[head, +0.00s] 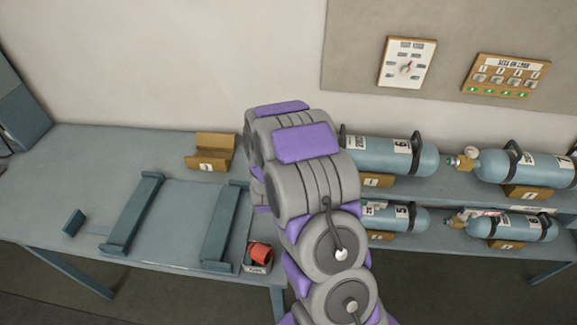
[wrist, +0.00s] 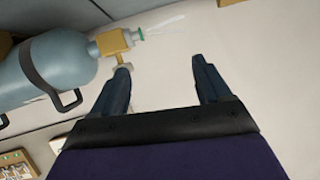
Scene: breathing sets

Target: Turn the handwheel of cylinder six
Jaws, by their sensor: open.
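Cylinder six (head: 388,156) is a blue-grey bottle marked 6, lying on the upper shelf with a dark carry strap. Its valve end is hidden behind my arm in the head view. In the wrist view a blue-grey cylinder (wrist: 50,65), apparently the same one, lies at the left with a brass valve (wrist: 113,41). A small pale knob-like part (wrist: 125,63) on the valve, perhaps the handwheel, is partly covered by my left finger. My gripper (wrist: 160,64) is open and empty, with its left fingertip close to the valve; contact cannot be told.
Cylinder five (head: 400,218) lies on the shelf below, and another cylinder (head: 515,167) lies to the right. A bench (head: 180,215) with an empty cradle stands left.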

